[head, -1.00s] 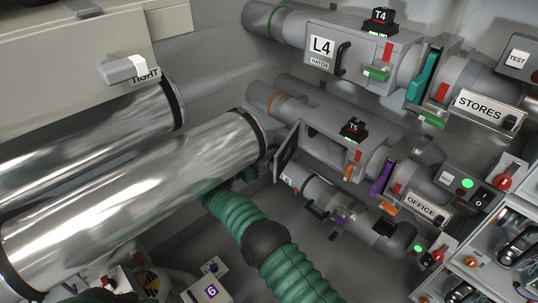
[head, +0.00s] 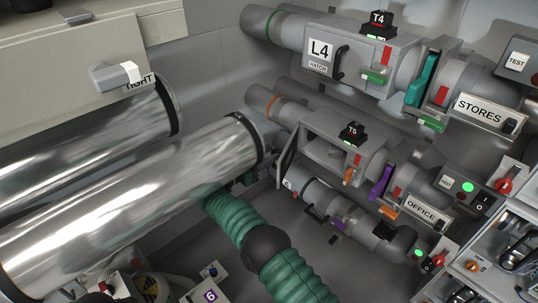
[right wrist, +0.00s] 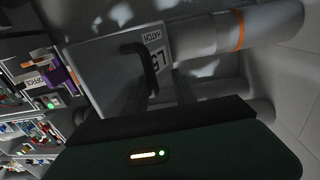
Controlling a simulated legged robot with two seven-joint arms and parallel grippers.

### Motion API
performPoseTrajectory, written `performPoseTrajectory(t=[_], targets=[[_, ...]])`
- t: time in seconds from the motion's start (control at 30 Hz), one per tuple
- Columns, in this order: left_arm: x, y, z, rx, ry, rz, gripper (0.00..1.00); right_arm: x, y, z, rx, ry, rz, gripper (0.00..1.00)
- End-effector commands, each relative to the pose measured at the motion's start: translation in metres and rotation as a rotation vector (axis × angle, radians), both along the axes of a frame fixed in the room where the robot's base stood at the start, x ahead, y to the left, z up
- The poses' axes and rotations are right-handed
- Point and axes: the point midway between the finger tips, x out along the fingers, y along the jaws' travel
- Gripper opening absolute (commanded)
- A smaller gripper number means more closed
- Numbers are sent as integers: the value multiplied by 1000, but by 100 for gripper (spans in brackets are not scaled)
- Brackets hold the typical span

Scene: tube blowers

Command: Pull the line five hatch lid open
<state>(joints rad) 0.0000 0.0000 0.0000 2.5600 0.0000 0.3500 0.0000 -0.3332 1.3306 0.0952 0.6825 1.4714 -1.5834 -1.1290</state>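The line five hatch lid (head: 287,158) shows nearly edge-on in the head view. It stands swung out from the T5 housing (head: 325,145), whose opening shows. In the right wrist view the lid's grey face (right wrist: 95,75) bears the L5 HATCH label (right wrist: 157,55) and a dark bar handle (right wrist: 135,62). My right gripper (head: 250,177) seems to be the dark shape left of the lid, mostly hidden by a silver cylinder. My left gripper is not in view.
Two big silver cylinders (head: 140,190) fill the left. The line four hatch (head: 320,55) is shut above. Another, smaller line (head: 320,200) runs just below line five. An orange tab (head: 348,177) and a purple slide (head: 380,180) sit along line five.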

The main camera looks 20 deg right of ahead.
Motion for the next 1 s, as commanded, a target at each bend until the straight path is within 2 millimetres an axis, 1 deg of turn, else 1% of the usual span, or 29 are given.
performPoseTrajectory(t=[0.03, 0.17, 0.2, 0.27, 0.3, 0.4, 0.5, 0.63, 0.8, 0.83, 0.93, 1.0], targets=[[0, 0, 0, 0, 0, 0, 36, -1, 7, 4, -4, -7, 3, 34], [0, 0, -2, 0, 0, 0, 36, -11, 32, 2, 0, -4, 4, 34], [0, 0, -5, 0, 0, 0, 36, -15, 42, 0, 0, -4, 5, 34], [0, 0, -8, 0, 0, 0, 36, -21, 57, -2, 1, -3, 4, 34], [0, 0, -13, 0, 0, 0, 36, -25, 67, -5, 2, -2, 4, 34], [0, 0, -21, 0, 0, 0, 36, -33, 86, -7, 1, -1, 1, 34], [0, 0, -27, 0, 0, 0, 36, -38, 100, -7, 2, 0, 0, 34], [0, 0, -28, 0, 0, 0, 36, -41, 106, -4, 2, 2, -2, 34], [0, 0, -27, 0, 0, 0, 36, -41, 106, -3, 2, 4, -2, 34], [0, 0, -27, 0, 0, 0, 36, -41, 106, -4, 2, 4, -2, 33], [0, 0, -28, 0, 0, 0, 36, -40, 104, -4, 7, -21, 2, 20], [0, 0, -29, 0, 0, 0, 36, -36, 97, -7, 24, -88, 13, 11]])
